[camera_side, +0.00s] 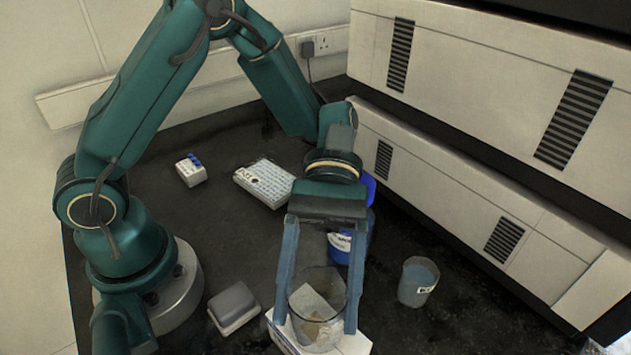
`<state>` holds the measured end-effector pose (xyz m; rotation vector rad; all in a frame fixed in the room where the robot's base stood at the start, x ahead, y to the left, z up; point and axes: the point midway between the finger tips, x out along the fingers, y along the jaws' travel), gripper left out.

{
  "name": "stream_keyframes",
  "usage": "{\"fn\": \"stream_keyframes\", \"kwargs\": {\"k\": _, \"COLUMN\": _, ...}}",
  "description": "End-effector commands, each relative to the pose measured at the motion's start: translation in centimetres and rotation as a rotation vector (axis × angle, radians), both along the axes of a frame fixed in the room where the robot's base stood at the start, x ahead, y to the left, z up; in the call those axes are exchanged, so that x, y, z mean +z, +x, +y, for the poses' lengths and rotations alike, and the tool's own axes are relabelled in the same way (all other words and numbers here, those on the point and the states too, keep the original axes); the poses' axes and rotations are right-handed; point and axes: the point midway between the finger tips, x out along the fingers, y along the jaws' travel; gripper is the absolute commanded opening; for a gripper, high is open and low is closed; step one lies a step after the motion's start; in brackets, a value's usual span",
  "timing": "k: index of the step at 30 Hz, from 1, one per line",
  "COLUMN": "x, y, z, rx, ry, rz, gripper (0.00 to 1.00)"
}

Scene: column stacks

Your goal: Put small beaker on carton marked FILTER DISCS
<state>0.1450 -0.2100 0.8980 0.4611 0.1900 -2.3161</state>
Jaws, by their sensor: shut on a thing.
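My gripper (320,322) points down near the front of the bench, its two blue-grey fingers shut on a clear glass beaker (312,305). The beaker looks upright, with something pale and brownish showing in or through it. A white carton with blue edging (355,346) lies directly beneath and behind the beaker in the picture. The beaker and fingers hide most of the carton, and no marking on it can be read. I cannot tell whether the beaker's base touches the carton or hangs just above it.
A second beaker with bluish contents (418,283) stands to the right. A blue container with a white label (345,243) is behind my gripper. A grey-lidded box (233,307) is left. A white rack (265,183) and small white box (191,170) lie farther back. Cream instruments (470,200) border the right.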

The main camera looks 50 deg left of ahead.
Motion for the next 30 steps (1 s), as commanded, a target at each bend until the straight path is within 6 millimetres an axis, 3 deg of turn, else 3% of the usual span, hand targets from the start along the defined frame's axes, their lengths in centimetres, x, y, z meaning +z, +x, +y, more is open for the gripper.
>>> {"fn": "stream_keyframes", "kwargs": {"k": 2, "x": -0.2, "y": 0.0, "z": 0.0, "rx": 0.0, "ry": 0.0, "rz": 0.001, "gripper": 0.13}}
{"fn": "stream_keyframes", "kwargs": {"k": 3, "x": -0.2, "y": 0.0, "z": 0.0, "rx": 0.0, "ry": 0.0, "rz": 0.0, "gripper": 0.84}}
{"fn": "stream_keyframes", "kwargs": {"k": 4, "x": -0.1, "y": 0.0, "z": 0.0, "rx": 0.0, "ry": 0.0, "rz": 0.0, "gripper": 0.96}}
{"fn": "stream_keyframes", "kwargs": {"k": 5, "x": -0.1, "y": 0.0, "z": 0.0, "rx": 0.0, "ry": 0.0, "rz": 0.0, "gripper": 0.99}}
{"fn": "stream_keyframes", "kwargs": {"k": 17, "x": 0.2, "y": 0.3, "z": 0.2, "rx": 0.001, "ry": -0.002, "rz": -0.002, "gripper": 0.99}}
{"fn": "stream_keyframes", "kwargs": {"k": 30, "x": 2.9, "y": 5.1, "z": 5.0, "rx": 0.001, "ry": 0.001, "rz": -0.003, "gripper": 0.99}}
